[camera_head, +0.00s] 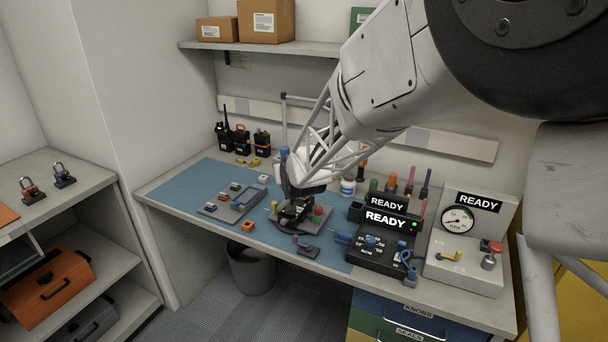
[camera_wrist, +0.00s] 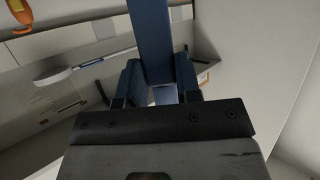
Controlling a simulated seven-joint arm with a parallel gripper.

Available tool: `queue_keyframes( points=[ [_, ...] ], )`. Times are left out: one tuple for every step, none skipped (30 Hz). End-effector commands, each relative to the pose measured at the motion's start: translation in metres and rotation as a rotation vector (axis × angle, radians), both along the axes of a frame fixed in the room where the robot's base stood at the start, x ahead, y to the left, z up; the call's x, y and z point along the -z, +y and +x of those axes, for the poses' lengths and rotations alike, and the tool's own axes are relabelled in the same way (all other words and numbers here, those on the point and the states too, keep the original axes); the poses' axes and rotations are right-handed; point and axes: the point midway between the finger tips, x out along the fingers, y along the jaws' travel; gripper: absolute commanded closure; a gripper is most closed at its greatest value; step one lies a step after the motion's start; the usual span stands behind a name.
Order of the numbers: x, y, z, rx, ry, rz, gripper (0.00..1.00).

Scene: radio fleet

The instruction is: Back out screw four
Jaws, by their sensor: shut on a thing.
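My gripper (camera_head: 294,192) is over the dark work fixture (camera_head: 311,223) in the middle of the blue mat. In the wrist view my gripper (camera_wrist: 160,85) is shut, with its two blue fingers on either side of a long blue tool (camera_wrist: 151,38). The tool's blue top (camera_head: 284,153) stands up beside my gripper in the head view, about upright. The tool's lower tip is hidden by the gripper and fixture. I cannot make out screw four or the other screws, and cannot tell whether the tip touches one.
A grey parts tray (camera_head: 236,204) lies left of the fixture, with an orange part (camera_head: 248,227) in front. Black READY boxes (camera_head: 384,240) and a gauge panel (camera_head: 458,221) stand right. Several radios (camera_head: 242,140) stand at the back. A bin (camera_head: 251,270) is under the bench's front edge.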

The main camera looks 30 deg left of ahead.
Motion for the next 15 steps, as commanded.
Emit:
queue_keyframes(
  points=[
    [0.002,0.008,0.001,-0.010,-0.001,-0.001,1.00],
    [0.003,0.012,0.002,-0.015,0.000,0.000,1.00],
    [0.004,0.016,0.002,-0.022,0.000,0.000,1.00],
    [0.005,0.019,0.002,-0.025,0.000,0.000,1.00],
    [0.005,0.022,0.003,-0.029,-0.001,-0.001,1.00],
    [0.006,0.024,0.003,-0.032,-0.001,-0.001,1.00],
    [0.006,0.025,0.003,-0.033,0.000,0.000,1.00],
    [0.006,0.025,0.003,-0.034,0.000,0.000,1.00],
    [0.006,0.026,0.003,-0.034,0.000,0.000,1.00],
    [0.006,0.025,0.003,-0.034,0.000,0.000,1.00],
    [0.006,0.025,0.003,-0.034,0.000,0.000,1.00],
    [0.006,0.025,0.003,-0.034,0.000,0.000,1.00],
    [0.006,0.025,0.003,-0.034,0.000,0.000,1.00],
    [0.006,0.025,0.003,-0.034,0.000,0.000,1.00],
    [0.006,0.025,0.003,-0.034,0.000,0.000,1.00]
  ],
)
